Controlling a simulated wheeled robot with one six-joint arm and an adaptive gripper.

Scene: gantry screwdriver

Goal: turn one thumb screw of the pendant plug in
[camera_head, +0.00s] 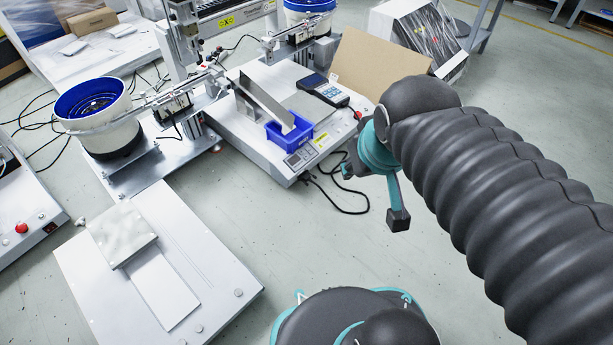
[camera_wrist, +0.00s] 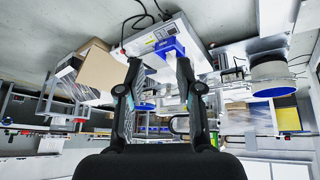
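A handheld keypad unit with a small screen (camera_head: 325,88), which looks like the pendant, lies on top of the white machine. I cannot make out its plug or any thumb screw in either view. A black cable (camera_head: 345,205) loops onto the floor from the machine's front right corner. My gripper (camera_wrist: 158,72) shows in the wrist view with its two black fingers spread wide apart and nothing between them. It is in the air, well apart from the machine.
A blue bin (camera_head: 272,136) stands on the white machine (camera_head: 240,140), and also shows in the wrist view (camera_wrist: 168,50). A bowl feeder (camera_head: 112,135) is at the left. A cardboard sheet (camera_head: 385,62) stands behind the machine. A low white platform (camera_head: 215,265) is front left. The middle floor is clear.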

